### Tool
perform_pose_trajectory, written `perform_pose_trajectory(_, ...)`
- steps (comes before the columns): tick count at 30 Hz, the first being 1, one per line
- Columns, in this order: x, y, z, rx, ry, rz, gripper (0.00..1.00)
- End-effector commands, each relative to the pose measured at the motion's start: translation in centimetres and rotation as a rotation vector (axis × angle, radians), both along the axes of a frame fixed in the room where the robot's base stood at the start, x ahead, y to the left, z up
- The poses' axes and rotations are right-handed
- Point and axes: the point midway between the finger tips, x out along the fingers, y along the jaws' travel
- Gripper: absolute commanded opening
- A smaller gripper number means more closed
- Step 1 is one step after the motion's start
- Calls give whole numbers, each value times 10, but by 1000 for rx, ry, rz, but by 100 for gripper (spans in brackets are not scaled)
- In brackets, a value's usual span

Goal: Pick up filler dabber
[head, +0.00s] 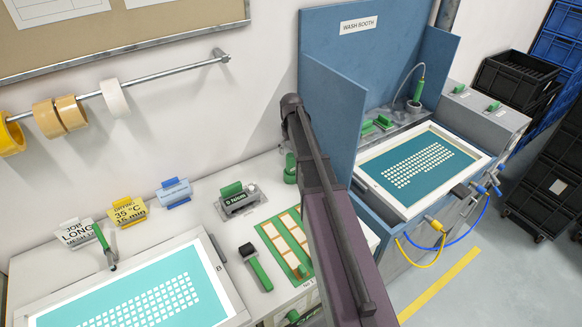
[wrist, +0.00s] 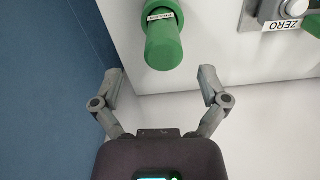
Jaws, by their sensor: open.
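A green cylinder with a small white label, which looks like the filler dabber (wrist: 163,48), stands out at the top of the wrist view. A green upright piece that seems to be the same dabber (head: 290,168) shows in the head view, beside my arm on the white bench top. My gripper (wrist: 161,76) is open and empty. Its two fingers are spread on either side of the dabber's near end, apart from it. The label is too small to read. In the head view my gripper's fingers cannot be made out.
A grey device marked ZERO (wrist: 285,12) sits right of the dabber in the wrist view. The blue wash booth wall (wrist: 45,90) is on the left. In the head view, a green-handled tool (head: 257,270) and a green-framed card (head: 283,243) lie on the bench.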

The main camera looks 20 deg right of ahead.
Motion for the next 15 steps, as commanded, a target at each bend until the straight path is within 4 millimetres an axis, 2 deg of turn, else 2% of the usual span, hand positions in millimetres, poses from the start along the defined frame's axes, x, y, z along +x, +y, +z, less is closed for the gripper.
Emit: perform_pose_trajectory(15,-4,4,-37,0,0,1,94)
